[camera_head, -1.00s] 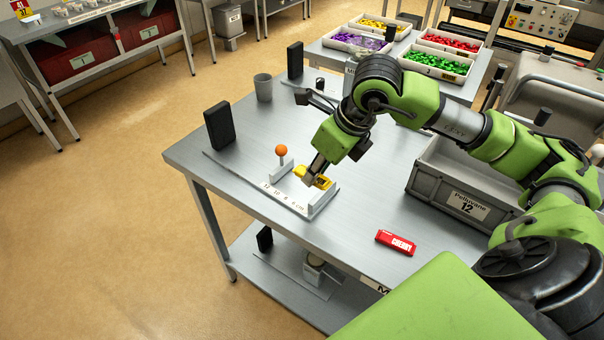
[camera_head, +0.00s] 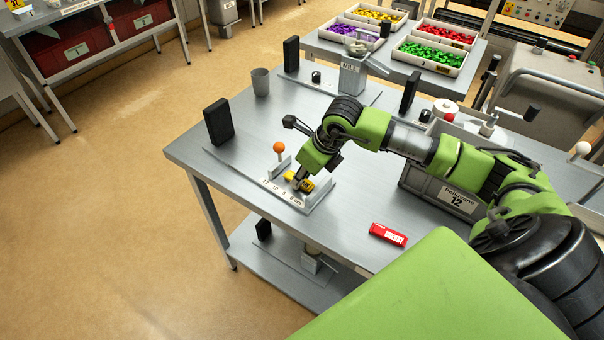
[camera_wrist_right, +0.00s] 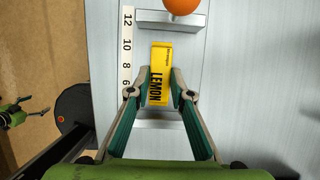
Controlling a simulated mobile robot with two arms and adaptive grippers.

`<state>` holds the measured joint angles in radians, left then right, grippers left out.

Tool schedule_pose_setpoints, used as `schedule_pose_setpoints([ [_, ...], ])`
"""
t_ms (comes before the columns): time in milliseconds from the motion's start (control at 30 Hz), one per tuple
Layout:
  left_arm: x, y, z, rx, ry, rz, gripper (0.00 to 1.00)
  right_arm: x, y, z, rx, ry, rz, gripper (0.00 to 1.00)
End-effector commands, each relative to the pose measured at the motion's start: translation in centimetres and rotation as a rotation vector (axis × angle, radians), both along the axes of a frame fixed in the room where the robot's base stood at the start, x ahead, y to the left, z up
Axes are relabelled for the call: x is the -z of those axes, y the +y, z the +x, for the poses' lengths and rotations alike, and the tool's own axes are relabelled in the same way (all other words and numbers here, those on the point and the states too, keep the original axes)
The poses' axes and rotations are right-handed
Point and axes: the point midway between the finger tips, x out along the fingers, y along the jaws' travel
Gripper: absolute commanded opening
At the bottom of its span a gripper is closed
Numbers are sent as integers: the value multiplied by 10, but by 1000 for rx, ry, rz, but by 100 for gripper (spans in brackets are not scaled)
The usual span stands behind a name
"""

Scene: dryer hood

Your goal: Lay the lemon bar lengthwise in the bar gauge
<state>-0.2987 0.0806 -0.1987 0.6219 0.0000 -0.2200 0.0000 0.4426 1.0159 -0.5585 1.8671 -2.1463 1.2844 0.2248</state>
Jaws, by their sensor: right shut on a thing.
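The bar lies along the gauge's number scale (camera_wrist_right: 127,45), between the near end block (camera_wrist_right: 158,122) and the sliding block (camera_wrist_right: 172,20) with the orange knob (camera_head: 279,147). I see a gap before the sliding block. Whether the bar rests fully on the gauge floor I cannot tell.
A red cherry bar (camera_head: 388,234) lies on the table in front of the gauge. A grey Pelliovane bin (camera_head: 440,190) stands to the right. A black upright block (camera_head: 218,122) and a grey cup (camera_head: 261,81) stand behind left. Trays of coloured sweets (camera_head: 433,57) are farther back.

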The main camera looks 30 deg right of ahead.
Motion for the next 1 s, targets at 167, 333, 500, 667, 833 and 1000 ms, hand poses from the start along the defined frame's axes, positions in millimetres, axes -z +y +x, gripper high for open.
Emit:
schedule_pose_setpoints([
  [167,6,0,0,0,1,0,80,4,0,0,0,-1,0,0],
  [333,4,0,-1,0,2,0,80,3,0,0,0,0,0,37],
  [500,4,0,-2,1,3,1,80,3,0,0,0,0,0,37],
  [667,0,0,-2,1,3,1,80,-1,0,0,0,0,0,37],
  [833,8,0,-3,1,4,0,80,-20,-4,-7,0,-5,-3,37],
  [1000,18,0,-3,2,4,0,80,-55,-9,-21,0,-6,-5,37],
])
